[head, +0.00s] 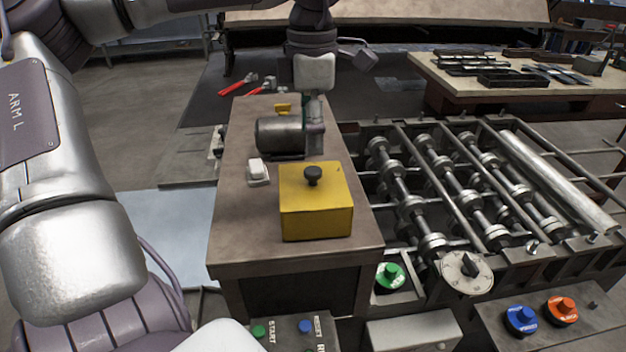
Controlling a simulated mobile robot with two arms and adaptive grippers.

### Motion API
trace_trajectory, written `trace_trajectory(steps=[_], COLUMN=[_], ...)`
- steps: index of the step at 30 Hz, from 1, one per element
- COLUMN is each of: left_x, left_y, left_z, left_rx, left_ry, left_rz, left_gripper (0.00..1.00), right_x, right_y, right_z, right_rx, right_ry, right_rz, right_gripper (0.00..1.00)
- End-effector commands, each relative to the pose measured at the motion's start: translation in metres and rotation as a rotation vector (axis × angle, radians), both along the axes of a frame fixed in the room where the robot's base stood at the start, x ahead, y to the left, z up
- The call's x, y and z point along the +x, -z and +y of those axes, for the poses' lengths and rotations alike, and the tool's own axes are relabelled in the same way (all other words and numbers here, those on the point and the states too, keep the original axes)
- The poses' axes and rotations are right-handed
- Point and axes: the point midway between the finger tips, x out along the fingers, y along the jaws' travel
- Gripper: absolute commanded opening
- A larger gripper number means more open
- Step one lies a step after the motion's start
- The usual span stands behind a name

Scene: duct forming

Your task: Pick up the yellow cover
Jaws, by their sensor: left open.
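The yellow cover (316,212) is a box with a black knob (313,175) on its top. It sits upright near the front of a brown cabinet top. My left gripper (315,125) hangs pointing down behind the cover, beside a grey motor (279,136). It is open and apart from the cover, with clear space between it and the knob. Its fingertips are small and hard to make out against the motor. My right gripper is not in view.
A white switch box (258,172) is left of the cover. A small yellow part (283,108) lies behind the motor. A roller machine (450,195) stands to the right, with a green button (390,276) and a dial (467,271). The cabinet's front left (240,240) is bare.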

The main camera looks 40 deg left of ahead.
Motion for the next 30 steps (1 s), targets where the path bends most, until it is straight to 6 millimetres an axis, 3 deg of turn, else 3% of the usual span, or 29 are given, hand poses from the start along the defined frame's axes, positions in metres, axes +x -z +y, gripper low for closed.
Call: trace_trajectory(steps=[3, 8, 15, 19, 28, 30], left_x=[0.0, 0.0, 0.001, 0.002, 0.002, 0.002], left_y=[0.018, 0.03, 0.056, 0.075, 0.083, 0.083], left_z=[0.0, 0.0, 0.0, 0.001, 0.001, 0.001], left_rx=[-0.002, -0.002, -0.004, -0.002, -0.002, -0.001], left_ry=[0.0, 0.0, 0.0, -0.002, -0.002, -0.002], left_rz=[0.004, 0.001, 0.007, 0.003, -0.001, -0.001], left_gripper=[0.62, 0.62, 0.62, 0.62, 0.62, 0.52], right_x=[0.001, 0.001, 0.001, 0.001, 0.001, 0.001], right_y=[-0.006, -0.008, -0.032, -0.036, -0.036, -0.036], right_z=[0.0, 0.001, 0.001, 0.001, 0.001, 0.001], right_rx=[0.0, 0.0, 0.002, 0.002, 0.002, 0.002], right_ry=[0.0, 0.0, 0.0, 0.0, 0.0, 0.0], right_rz=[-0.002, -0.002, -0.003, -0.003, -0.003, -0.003], right_gripper=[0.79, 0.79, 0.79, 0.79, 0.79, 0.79])
